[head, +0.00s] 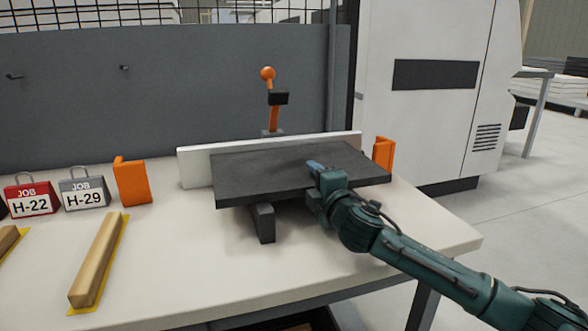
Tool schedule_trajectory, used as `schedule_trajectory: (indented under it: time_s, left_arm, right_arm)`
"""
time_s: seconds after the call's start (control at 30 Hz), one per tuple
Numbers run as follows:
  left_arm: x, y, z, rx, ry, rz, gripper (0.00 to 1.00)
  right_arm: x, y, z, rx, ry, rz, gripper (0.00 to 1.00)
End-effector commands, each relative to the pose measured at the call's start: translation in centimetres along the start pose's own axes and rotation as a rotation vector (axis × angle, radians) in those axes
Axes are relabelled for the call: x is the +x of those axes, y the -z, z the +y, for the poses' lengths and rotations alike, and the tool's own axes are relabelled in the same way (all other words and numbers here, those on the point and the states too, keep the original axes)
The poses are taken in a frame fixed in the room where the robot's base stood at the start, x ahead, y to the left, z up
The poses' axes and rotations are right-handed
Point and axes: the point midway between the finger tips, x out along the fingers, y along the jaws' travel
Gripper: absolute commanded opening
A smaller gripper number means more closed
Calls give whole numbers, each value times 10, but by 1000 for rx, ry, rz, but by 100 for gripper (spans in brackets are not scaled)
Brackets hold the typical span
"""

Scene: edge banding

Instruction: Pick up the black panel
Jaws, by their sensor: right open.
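The black panel (265,168) lies flat, raised above the white table on a dark support (263,223), in front of a white upright fence. My right gripper (316,168) is at the panel's front edge, right of its middle. One bluish finger shows over the panel's top face; the other finger is hidden, so I cannot see whether either touches the panel. The gripper is open. My left gripper is not in view.
An orange-handled clamp (272,110) stands behind the white fence (194,168). Orange blocks stand left (132,182) and right (384,152) of the panel. Job tags (84,192) and a wooden strip (98,260) are at left. The table's front right (350,265) is clear.

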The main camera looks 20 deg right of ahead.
Motion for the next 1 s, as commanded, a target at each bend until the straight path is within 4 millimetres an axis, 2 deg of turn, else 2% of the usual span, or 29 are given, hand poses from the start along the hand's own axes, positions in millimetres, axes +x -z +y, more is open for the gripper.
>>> schedule_trajectory:
  time_s: [0.1, 0.6, 1.0]
  left_arm:
    - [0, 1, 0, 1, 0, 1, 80]
    - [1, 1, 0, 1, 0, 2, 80]
    - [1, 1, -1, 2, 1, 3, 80]
  right_arm:
    - [0, 0, 0, 0, 0, 0, 42]
    - [-1, 0, 0, 0, 1, -1, 1]
    - [-1, -1, 0, 0, 1, -1, 0]
